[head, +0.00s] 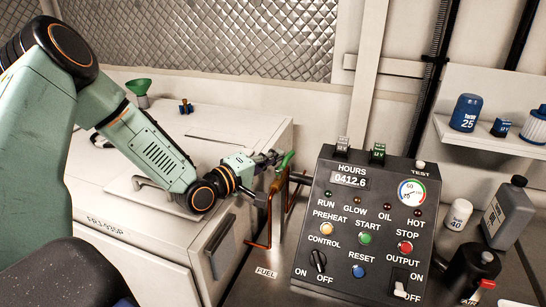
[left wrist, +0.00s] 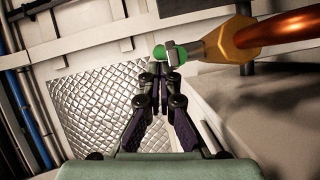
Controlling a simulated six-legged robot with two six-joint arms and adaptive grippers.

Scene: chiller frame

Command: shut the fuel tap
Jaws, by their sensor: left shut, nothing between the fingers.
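The fuel tap has a green lever (head: 286,161) above a copper pipe (head: 270,215) that runs down beside the control box to the FUEL label (head: 266,272). In the left wrist view the tap shows as a green lever (left wrist: 174,54), a brass hex body (left wrist: 228,42) and a thick copper pipe (left wrist: 290,27). My left gripper (head: 272,157) is shut and empty, with its tips right beside the green lever. In the left wrist view its closed fingertips (left wrist: 160,70) sit just below the lever's end; I cannot tell whether they touch. My right gripper is not in view.
The black control box (head: 345,260) with buttons and switches stands right of the pipe. A white cabinet (head: 110,245) lies under my left arm. A green funnel (head: 138,87) stands on it. Bottles (head: 510,212) and a shelf (head: 490,142) are at the right.

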